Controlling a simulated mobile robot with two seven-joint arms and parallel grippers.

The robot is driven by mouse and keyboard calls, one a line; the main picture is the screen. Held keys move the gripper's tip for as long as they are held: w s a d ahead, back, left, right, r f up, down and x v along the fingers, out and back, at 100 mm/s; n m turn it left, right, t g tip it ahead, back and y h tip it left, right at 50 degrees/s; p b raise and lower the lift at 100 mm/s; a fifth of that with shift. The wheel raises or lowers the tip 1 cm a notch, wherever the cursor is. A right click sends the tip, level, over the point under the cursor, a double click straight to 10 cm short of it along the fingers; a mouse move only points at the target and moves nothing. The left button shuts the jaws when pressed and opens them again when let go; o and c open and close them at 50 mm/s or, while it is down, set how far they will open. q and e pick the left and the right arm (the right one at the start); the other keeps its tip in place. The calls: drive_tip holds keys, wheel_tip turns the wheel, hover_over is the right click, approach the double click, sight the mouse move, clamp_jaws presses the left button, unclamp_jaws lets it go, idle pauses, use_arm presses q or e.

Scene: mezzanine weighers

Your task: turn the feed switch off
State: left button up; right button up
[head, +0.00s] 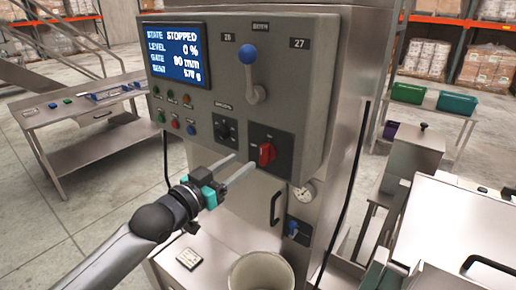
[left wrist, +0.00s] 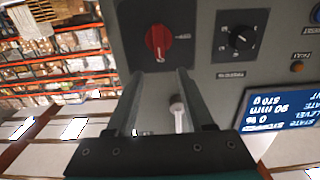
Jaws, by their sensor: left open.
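A red rotary switch (head: 266,154) sits on a dark plate at the lower right of the grey control panel (head: 310,70). Its label is too small to read, so I cannot confirm that it is the feed switch. The red switch (left wrist: 158,41) is also at the top of the left wrist view. My left gripper (head: 244,160) is open and empty, its two fingers pointing at the red switch from the left. In the left wrist view the fingertips (left wrist: 162,74) are just short of the knob, apparently not touching it. My right gripper is not in view.
The panel screen (head: 176,52) reads STATE STOPPED and LEVEL 0 %. A black knob (head: 224,131) and several small buttons are left of the red switch. A blue-balled lever (head: 249,54) stands above. A round pot (head: 260,274) stands below.

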sight(261, 148)
use_arm(q)
drive_tip(key=x, duration=0.8)
clamp_jaws()
idle(0.5)
